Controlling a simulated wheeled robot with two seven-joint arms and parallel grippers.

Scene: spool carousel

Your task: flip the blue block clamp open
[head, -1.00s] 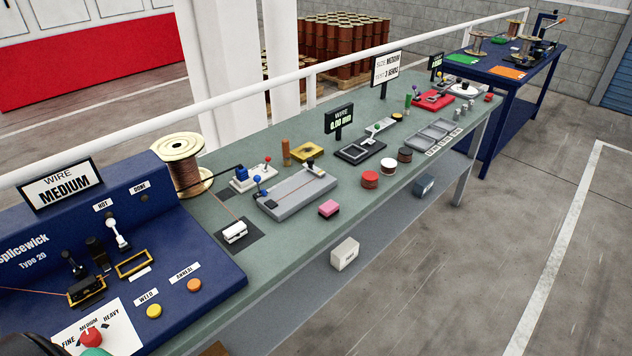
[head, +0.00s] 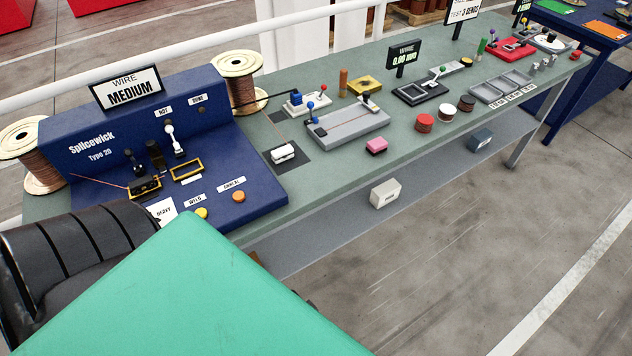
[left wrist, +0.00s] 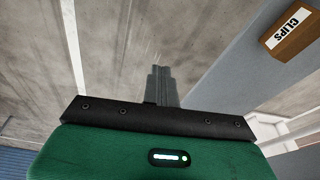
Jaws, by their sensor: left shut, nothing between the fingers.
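A small white-based fixture with a blue block (head: 296,97) and a red-knobbed lever stands on the green bench, just behind the left end of a long grey plate (head: 350,127). A short lever with a blue knob (head: 311,106) rises at that plate's left end. The blue parts are too small to tell whether the clamp is open. My left gripper (left wrist: 160,73) shows in the left wrist view, fingers shut and empty, over the floor beside a grey surface, apart from the clamp. Its fingertips do not show in the head view. My right gripper is out of view.
The blue Splicewick machine (head: 170,150) fills the bench's left end. A wire spool (head: 238,80) stands behind it. A clips box (left wrist: 297,28) shows at the wrist view's upper right.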

